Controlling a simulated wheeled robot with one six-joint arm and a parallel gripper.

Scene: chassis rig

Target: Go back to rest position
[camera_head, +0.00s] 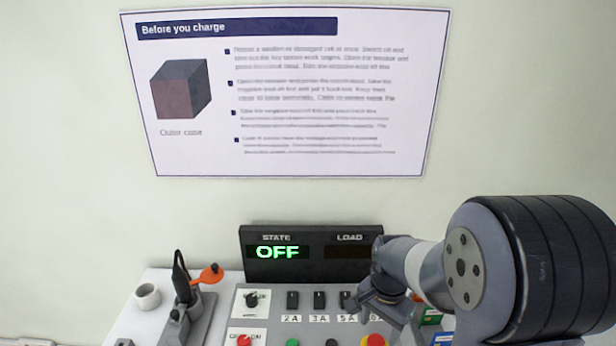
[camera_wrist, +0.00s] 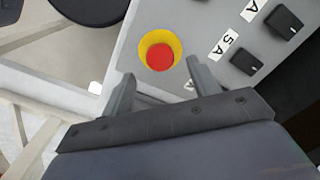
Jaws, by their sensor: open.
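My gripper (camera_wrist: 160,85) is open and empty in the wrist view. Its two fingers stand apart over the control panel, with a red emergency button (camera_wrist: 161,57) in a yellow ring just beyond the gap between them. In the head view my gripper (camera_head: 392,305) hangs over the right part of the control panel (camera_head: 273,317), in front of the display. The red button also shows below it in the head view (camera_head: 375,340). My arm comes in from the right and hides the panel's right end.
A black display (camera_head: 312,268) reads OFF under STATE; its LOAD field is dark. Black switches (camera_head: 319,300) and a rotary knob (camera_head: 252,299) sit on the panel. A lever with an orange knob (camera_head: 211,274) and a white cup (camera_head: 148,296) stand left. A poster (camera_head: 290,95) hangs behind.

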